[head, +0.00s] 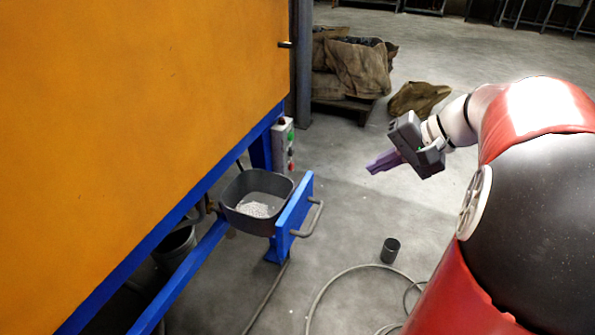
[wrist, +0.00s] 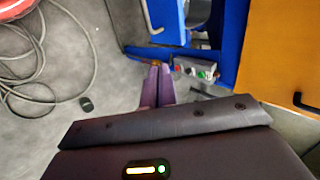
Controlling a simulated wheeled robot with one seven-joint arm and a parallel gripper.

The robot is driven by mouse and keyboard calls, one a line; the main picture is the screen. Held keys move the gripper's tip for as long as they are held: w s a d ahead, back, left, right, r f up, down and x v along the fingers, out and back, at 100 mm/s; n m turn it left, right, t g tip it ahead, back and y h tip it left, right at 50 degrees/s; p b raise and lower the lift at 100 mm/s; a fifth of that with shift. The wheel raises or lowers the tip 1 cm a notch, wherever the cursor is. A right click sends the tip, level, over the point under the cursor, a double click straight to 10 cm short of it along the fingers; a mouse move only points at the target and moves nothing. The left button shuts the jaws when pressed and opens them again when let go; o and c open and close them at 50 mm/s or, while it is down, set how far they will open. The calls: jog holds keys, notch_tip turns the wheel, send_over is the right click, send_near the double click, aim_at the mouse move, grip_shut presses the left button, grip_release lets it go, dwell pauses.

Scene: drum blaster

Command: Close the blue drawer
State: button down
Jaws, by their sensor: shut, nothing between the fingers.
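The blue drawer front (head: 294,216) stands pulled out from under the orange machine, with a grey bar handle (head: 313,219) on its outer face. Behind the front sits a dark grey bin (head: 240,205) with pale grains inside. My gripper (head: 371,168) is in the air to the right of the drawer, apart from it, with its purple fingers together and empty. In the wrist view the fingers (wrist: 157,72) point toward the machine. The blue drawer front (wrist: 171,22) and its handle (wrist: 148,17) show at the top there.
The orange machine body (head: 150,110) fills the left. A control box (head: 283,147) with coloured buttons is on the blue frame behind the drawer. Sacks (head: 355,70) lie on a pallet at the back. A small dark can (head: 390,251) and a hose (head: 335,277) lie on the floor.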

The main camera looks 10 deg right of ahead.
send_near(313, 179)
notch_tip(313, 179, down, 4)
jog(key=shift+w+a+f+t+p, duration=0.1)
jog(key=shift+w+a+t+p, duration=0.05)
jog(key=shift+w+a, duration=0.55)
jog(key=shift+w+a+f+t+p, duration=0.15)
jog(key=shift+w+a, duration=0.25)
jog(key=shift+a, duration=0.55)
jog(key=w+a+b, duration=0.1)
jog(key=w+a, duration=0.9)
jog(key=a, duration=0.4)
jog(key=shift+b, duration=0.3)
jog(key=shift+w+a+r+y, duration=0.1)
jog(key=shift+a+r+y, duration=0.1)
jog(key=shift+y, duration=0.1)
jog(key=shift+d, duration=0.1)
